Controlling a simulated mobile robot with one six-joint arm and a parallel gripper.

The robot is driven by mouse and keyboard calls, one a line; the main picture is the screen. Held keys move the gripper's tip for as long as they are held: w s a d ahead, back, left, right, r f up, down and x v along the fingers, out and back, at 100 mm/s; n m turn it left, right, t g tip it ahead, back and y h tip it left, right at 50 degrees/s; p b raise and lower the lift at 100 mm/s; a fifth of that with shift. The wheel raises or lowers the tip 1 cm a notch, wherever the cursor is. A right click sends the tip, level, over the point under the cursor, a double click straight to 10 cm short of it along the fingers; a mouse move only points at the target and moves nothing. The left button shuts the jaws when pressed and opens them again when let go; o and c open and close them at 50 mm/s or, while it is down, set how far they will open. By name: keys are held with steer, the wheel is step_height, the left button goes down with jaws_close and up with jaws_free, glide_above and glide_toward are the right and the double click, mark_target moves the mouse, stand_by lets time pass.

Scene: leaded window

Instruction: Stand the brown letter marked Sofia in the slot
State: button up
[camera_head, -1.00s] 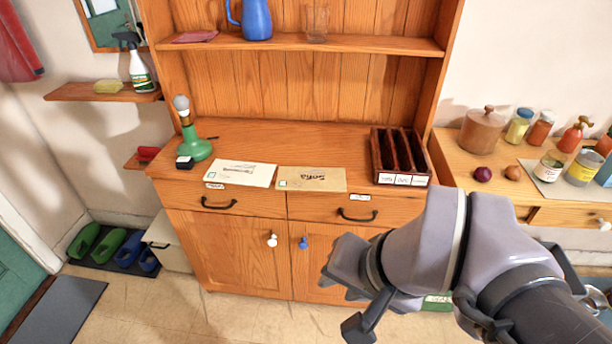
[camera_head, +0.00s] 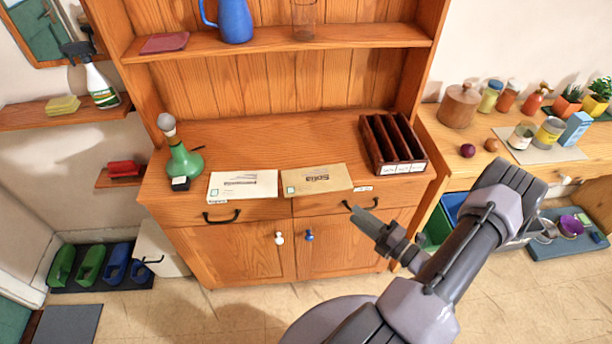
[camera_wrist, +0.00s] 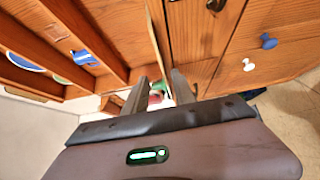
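The brown letter marked Sofia (camera_head: 325,179) lies flat at the front edge of the wooden dresser top, right of a white letter (camera_head: 243,186). The dark wooden rack with upright slots (camera_head: 404,168) stands right of and behind the brown letter, with white labels on its front. My gripper (camera_head: 361,221) is in front of the dresser, below and to the right of the letter and apart from it. In the wrist view, my gripper's two fingers (camera_wrist: 157,88) stand apart with nothing held between them. I cannot make out the letter in the wrist view.
A green lamp base with a bulb (camera_head: 184,160) stands at the dresser's left end. A shelf (camera_head: 280,48) above holds a blue jug (camera_head: 233,22) and a glass. A side counter (camera_head: 470,135) with jars and bottles is at the right. The dresser top behind the letters is clear.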

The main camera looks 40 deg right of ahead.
mark_target(324, 192)
steer(key=w+b, duration=0.1)
steer(key=w, duration=0.3)
steer(key=w+a+b, duration=0.1)
steer(key=w, duration=0.3)
steer(key=w+a+b, duration=0.1)
steer(key=w, duration=0.4)
jaws_close()
